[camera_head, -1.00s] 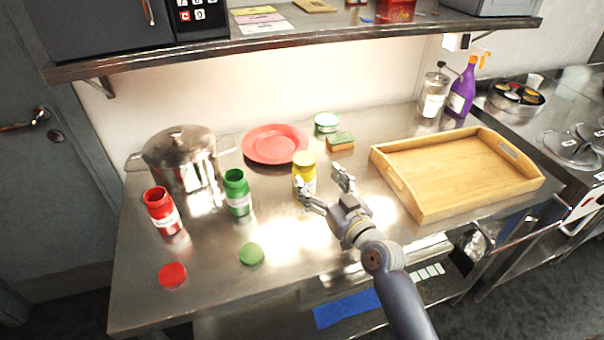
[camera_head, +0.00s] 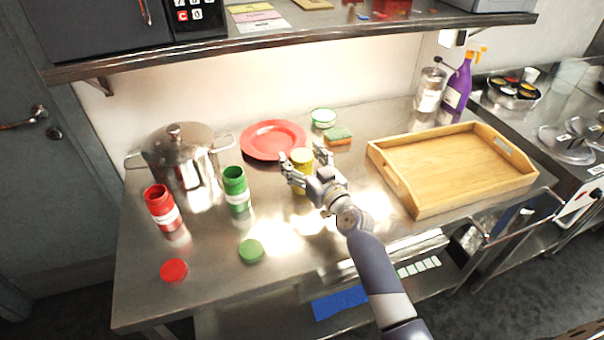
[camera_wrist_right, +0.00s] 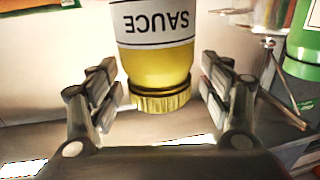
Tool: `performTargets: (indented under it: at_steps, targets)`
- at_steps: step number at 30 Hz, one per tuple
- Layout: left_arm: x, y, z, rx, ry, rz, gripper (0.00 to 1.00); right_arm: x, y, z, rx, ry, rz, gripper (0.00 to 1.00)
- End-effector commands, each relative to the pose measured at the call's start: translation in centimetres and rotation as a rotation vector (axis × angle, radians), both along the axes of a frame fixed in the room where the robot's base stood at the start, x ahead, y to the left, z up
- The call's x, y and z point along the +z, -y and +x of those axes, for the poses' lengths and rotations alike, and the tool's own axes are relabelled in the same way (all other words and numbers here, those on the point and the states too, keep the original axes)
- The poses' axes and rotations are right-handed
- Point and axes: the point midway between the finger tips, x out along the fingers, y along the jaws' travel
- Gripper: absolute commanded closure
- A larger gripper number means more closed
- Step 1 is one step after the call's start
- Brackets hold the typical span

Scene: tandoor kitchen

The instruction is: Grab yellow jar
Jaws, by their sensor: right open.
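My right gripper (camera_head: 303,165) is open, with one finger on each side of the jar. In the right wrist view the jar (camera_wrist_right: 158,65), with a white "SAUCE" label and a ribbed yellow lid, sits between the open fingers of the gripper (camera_wrist_right: 163,95). Gaps show between the jar and both fingers. My left gripper is not in view.
A green jar (camera_head: 236,190) and a red jar (camera_head: 161,208) stand open to the left, with a green lid (camera_head: 251,250) and a red lid (camera_head: 173,270) in front. A red plate (camera_head: 272,140), a sponge (camera_head: 338,137) and a wooden tray (camera_head: 410,190) are nearby.

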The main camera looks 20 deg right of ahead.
Motion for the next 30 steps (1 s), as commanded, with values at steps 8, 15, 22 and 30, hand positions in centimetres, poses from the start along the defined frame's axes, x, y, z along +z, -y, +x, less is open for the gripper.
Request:
performTargets:
  at_steps: [8, 15, 22, 30]
  targets:
    - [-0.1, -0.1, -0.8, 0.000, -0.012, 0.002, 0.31, 0.0, 0.0, 0.0, 0.000, 0.000, 0.000, 0.87]
    - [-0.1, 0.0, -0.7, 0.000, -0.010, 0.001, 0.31, 0.1, 0.0, 0.0, -0.001, 0.002, 0.000, 0.99]
    - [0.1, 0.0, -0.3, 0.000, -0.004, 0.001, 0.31, 1.0, 0.0, 0.0, 0.000, 0.005, 0.001, 0.99]
    - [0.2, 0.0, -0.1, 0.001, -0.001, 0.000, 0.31, 3.6, -0.1, -1.0, -0.001, 0.001, 0.000, 0.99]
